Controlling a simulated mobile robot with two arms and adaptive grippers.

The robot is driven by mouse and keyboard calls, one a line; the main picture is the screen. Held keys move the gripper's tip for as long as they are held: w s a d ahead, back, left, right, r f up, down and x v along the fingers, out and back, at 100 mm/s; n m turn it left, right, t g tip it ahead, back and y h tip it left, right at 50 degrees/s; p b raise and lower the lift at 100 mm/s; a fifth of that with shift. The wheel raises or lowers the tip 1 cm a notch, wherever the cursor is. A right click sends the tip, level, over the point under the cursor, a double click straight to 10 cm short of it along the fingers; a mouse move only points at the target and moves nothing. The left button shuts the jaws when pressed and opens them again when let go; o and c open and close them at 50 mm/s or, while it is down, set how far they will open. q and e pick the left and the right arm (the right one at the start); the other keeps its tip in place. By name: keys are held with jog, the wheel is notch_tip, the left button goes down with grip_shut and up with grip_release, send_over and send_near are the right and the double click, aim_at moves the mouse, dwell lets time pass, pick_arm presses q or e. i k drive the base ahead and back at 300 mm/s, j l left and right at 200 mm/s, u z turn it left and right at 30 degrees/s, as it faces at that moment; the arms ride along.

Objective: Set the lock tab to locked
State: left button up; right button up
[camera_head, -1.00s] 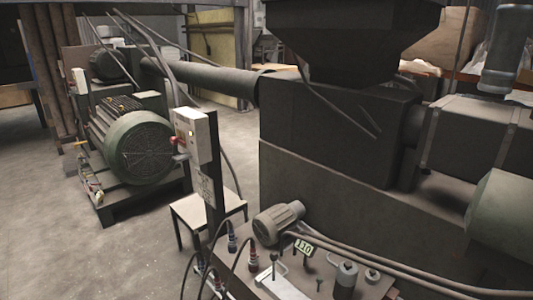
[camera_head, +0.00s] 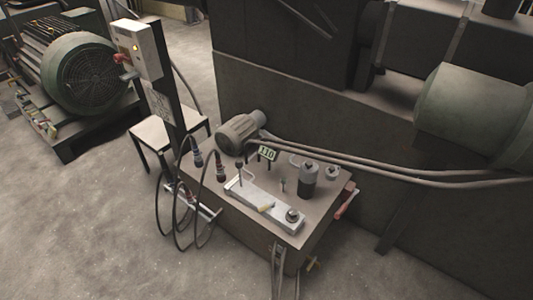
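A flat silver block (camera_head: 248,195) lies on top of the low grey cabinet (camera_head: 315,222) in the lower middle. A small pale yellow tab (camera_head: 266,207) sits on the block, and a round dark knob (camera_head: 292,215) is at its right end. An upright black-knobbed lever (camera_head: 239,172) stands at its left end. I cannot tell for sure which part is the lock tab or how it is set. Neither of my grippers shows in the head view.
A grey control box (camera_head: 142,45) with a red knob (camera_head: 122,59) stands on a post behind a small white table (camera_head: 152,132). Black cables loop left of the cabinet. A small motor (camera_head: 236,132) and a large machine (camera_head: 290,110) are behind. The floor (camera_head: 80,230) at left is clear.

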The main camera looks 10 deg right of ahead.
aim_at(272, 204)
jog(key=i+l+z, duration=0.1)
jog(key=i+l, duration=0.15)
jog(key=i, duration=0.2)
jog(key=i+l, duration=0.25)
jog(key=i, duration=0.2)
jog(key=k+j+z, duration=0.15)
jog(key=j+z, duration=0.15)
